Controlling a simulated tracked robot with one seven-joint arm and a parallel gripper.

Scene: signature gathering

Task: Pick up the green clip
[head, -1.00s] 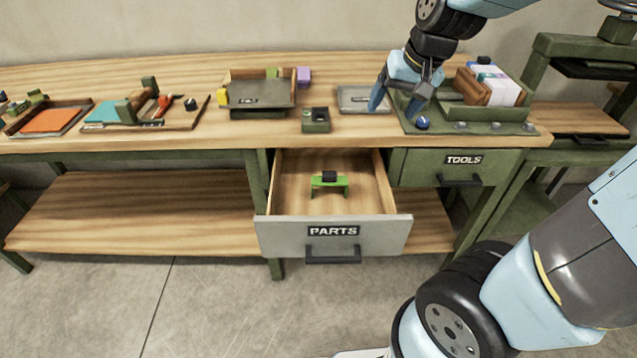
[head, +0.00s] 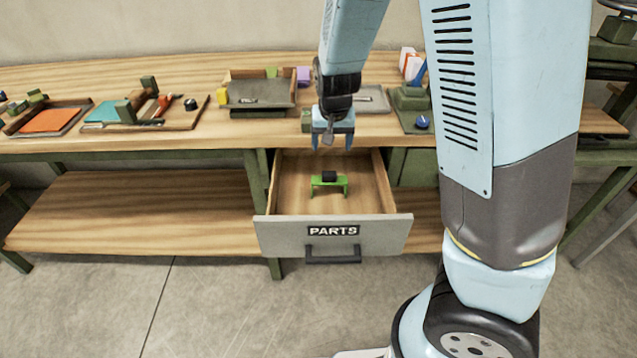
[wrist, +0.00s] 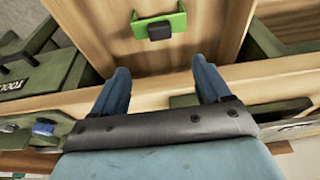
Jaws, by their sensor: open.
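The green clip (head: 329,184) has a black block on its top and stands in the open drawer marked PARTS (head: 290,205). In the wrist view the green clip (wrist: 158,24) is at the top middle, inside the drawer (wrist: 215,45), beyond my fingertips. My gripper (head: 333,146) is open and empty, pointing down above the back of the drawer, near the table's front edge. It is higher than the clip and apart from it. In the wrist view my gripper's two blue fingers (wrist: 163,75) are spread, with bare wood between them.
The wooden bench top (head: 220,130) carries a grey tray (head: 262,93) behind and left of my gripper. A board with an orange sheet (head: 50,120) lies far left. A green stand with a blue knob (head: 422,121) is right of my gripper. The drawer walls surround the clip.

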